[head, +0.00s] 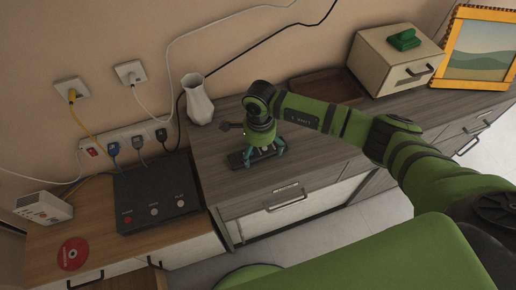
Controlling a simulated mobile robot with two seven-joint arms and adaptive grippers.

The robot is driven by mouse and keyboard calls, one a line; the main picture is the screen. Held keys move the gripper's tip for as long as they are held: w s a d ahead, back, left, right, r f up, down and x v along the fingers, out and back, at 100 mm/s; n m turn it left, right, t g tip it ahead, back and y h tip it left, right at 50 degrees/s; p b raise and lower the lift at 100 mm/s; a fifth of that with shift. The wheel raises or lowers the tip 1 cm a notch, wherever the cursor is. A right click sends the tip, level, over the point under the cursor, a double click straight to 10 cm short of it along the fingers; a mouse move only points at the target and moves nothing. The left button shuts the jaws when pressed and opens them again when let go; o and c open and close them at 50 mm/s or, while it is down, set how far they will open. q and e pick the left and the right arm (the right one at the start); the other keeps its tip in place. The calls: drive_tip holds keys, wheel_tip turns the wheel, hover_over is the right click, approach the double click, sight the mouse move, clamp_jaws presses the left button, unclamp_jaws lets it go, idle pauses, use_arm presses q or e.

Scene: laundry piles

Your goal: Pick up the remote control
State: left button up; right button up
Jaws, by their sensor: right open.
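The remote control (237,161) is a dark, flat, long shape lying on the grey wooden dresser top (215,148). Its left end shows, and the rest is partly hidden by my right gripper. My right gripper (265,161) points down over the remote with its teal fingers open. The fingertips are at or just above the remote; I cannot tell whether they touch it. My left gripper is not in view.
A white vase (198,99) stands behind, to the left. A brown tray (325,88), a cream box (390,62) with a green object (404,40), and a framed picture (482,50) stand farther right. A black box with buttons (150,197) lies left.

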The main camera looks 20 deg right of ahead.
drive_tip(key=shift+f, duration=0.75)
drive_tip(key=c, duration=1.3)
drive_tip(key=shift+c, duration=0.2)
